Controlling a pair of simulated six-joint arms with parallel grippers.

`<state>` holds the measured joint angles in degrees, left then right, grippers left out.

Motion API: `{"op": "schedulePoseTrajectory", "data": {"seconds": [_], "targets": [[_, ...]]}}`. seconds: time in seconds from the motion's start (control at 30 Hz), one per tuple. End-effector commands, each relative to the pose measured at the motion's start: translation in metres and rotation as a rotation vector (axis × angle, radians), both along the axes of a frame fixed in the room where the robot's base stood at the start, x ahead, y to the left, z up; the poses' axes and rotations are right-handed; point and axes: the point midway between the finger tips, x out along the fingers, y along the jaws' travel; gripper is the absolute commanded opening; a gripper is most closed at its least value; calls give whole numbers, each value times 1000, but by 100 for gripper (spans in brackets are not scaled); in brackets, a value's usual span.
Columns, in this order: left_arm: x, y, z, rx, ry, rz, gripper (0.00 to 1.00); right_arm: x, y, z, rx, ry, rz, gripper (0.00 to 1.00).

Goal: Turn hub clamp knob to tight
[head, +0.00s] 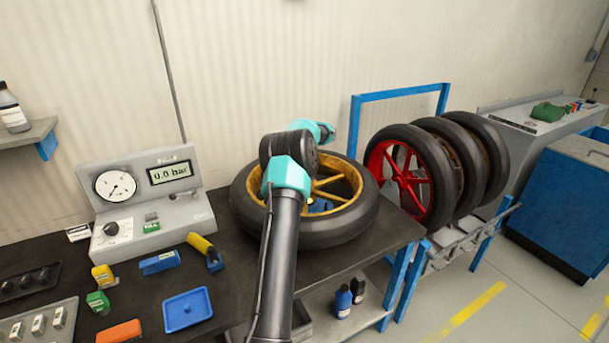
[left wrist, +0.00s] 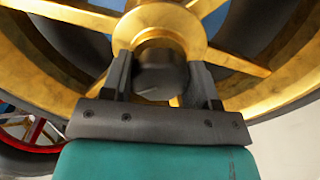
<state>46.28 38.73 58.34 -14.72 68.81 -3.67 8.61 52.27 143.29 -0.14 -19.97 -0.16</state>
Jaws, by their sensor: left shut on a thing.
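The hub clamp knob (left wrist: 162,74) is a dark grey round knob at the centre of a gold-spoked wheel in the left wrist view. My left gripper (left wrist: 161,82) is shut on it, one finger on each side. A faint light mark shows on the knob's face, too unclear to read as a setting. In the head view the gold-spoked wheel (head: 338,232) with its black tyre lies flat on the bench. My left arm reaches over it and hides the hub, the knob and the fingers there. My right gripper is in neither view.
A test console (head: 152,205) reading 0.0 bar stands left of the wheel. A yellow-handled tool (head: 203,247), a blue tray (head: 187,308) and small coloured blocks lie on the bench's left part. A rack of upright wheels (head: 413,178) stands close on the right.

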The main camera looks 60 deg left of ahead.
Motion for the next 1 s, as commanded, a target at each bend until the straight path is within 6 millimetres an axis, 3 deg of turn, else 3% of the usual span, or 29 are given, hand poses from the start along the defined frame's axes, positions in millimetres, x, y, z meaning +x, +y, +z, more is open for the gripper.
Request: {"op": "schedulePoseTrajectory", "data": {"seconds": [0.4,0.9,0.93,1.0], "targets": [[0,1,0,1,-1,-235,31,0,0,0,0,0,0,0],[0,1,0,1,0,-270,31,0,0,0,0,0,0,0],[0,1,0,1,0,-270,55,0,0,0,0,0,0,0],[0,1,0,1,0,-270,62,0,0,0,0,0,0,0]]}}
